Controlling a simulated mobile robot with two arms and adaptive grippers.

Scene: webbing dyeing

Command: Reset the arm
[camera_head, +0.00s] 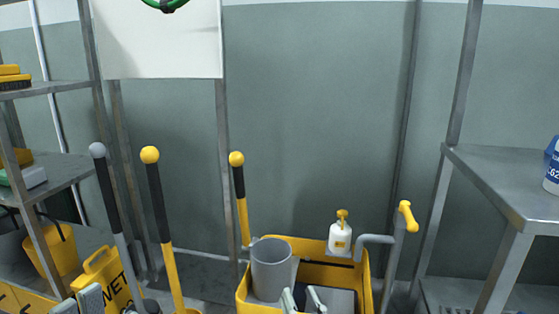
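My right gripper (302,300) shows at the bottom centre, in front of the yellow cart. Its two pale fingertips stand apart with nothing visible between them. My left gripper (79,302) shows at the bottom left, in front of the yellow wet-floor sign. Its two grey finger pads are apart and no held thing is visible. Only the fingertips of both grippers are in view; the rest is cut off by the lower edge.
The yellow cart (365,285) holds a grey cylinder (271,270) and a white bottle (340,238). Several ball-topped handles stand upright left of it. The wet-floor sign (103,275) is by a left metal shelf (62,170). A metal table (500,185) is at right.

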